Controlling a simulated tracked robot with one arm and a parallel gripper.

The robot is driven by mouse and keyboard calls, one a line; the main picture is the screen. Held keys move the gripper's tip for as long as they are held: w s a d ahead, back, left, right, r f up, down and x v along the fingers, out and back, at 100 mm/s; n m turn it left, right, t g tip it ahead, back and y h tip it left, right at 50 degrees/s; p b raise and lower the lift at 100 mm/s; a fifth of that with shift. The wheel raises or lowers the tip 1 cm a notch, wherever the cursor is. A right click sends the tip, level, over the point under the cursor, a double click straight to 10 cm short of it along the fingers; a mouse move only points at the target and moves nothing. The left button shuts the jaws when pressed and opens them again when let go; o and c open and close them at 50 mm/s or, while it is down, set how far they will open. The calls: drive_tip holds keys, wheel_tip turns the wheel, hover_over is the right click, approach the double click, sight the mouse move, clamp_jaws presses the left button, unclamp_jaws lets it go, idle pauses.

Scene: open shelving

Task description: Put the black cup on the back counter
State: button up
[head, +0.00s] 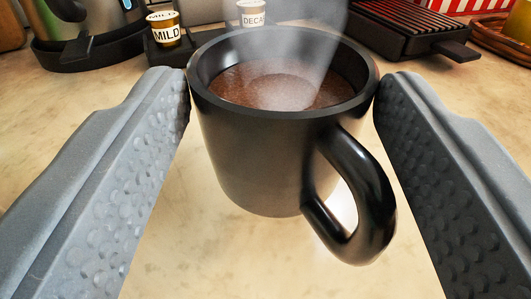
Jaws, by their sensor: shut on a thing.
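The black cup (250,155) is upright in the middle of the head view, filled with a brown drink that gives off steam. Its handle points toward me and to the right. My gripper (283,90) is shut on the cup, with one grey textured finger on each side of its rim. A pale, marbled counter (70,110) spreads beneath and behind the cup. The cup's base appears to be above the counter, but I cannot tell the exact gap.
A kettle on a dark base (85,52) stands at back left. Small cups labelled MILD (165,32) and DECAF (252,13) stand behind the cup. A black grill (410,35) is at back right, near a woven basket (505,40). Bare counter shows on both sides.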

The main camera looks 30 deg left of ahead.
sight(281, 193)
drive_tip(key=shift+f+b, duration=0.45)
drive_tip(key=shift+f, duration=1.1)
drive_tip(key=shift+f, duration=0.1)
drive_tip(key=o, duration=1.1)
drive_tip(key=shift+d, duration=0.1)
drive_tip(key=p+v, duration=0.1)
drive_tip(key=v, duration=1.1)
drive_tip(key=shift+p, duration=0.4)
